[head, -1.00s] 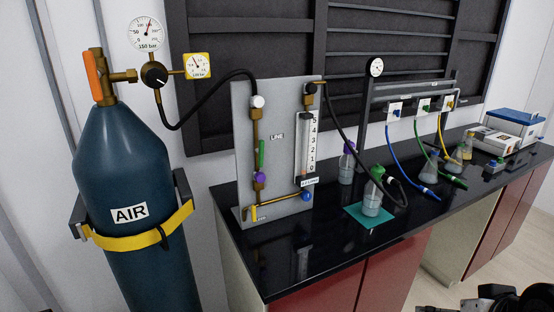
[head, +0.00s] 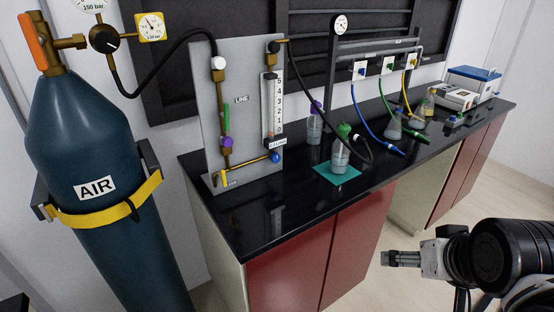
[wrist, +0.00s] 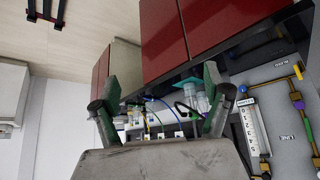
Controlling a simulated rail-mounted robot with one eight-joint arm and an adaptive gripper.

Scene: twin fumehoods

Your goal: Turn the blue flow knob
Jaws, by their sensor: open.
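The blue flow knob (head: 276,157) sits at the lower right of the grey line panel (head: 206,110), below the flow meter (head: 269,105), at the end of a brass pipe. In the wrist view the blue knob (wrist: 243,89) shows near the panel's edge, to the right of my gripper. My gripper (head: 388,258) is at the lower right of the head view, in front of the bench and well apart from the knob. In the wrist view my gripper's two fingers (wrist: 162,108) are spread wide with nothing between them.
A bottle (head: 340,155) with a green cap stands on a teal mat (head: 322,171) right of the panel, with a black hose near it. A blue AIR cylinder (head: 85,130) stands left. The black bench top (head: 255,215) is clear in front. Flasks stand farther right.

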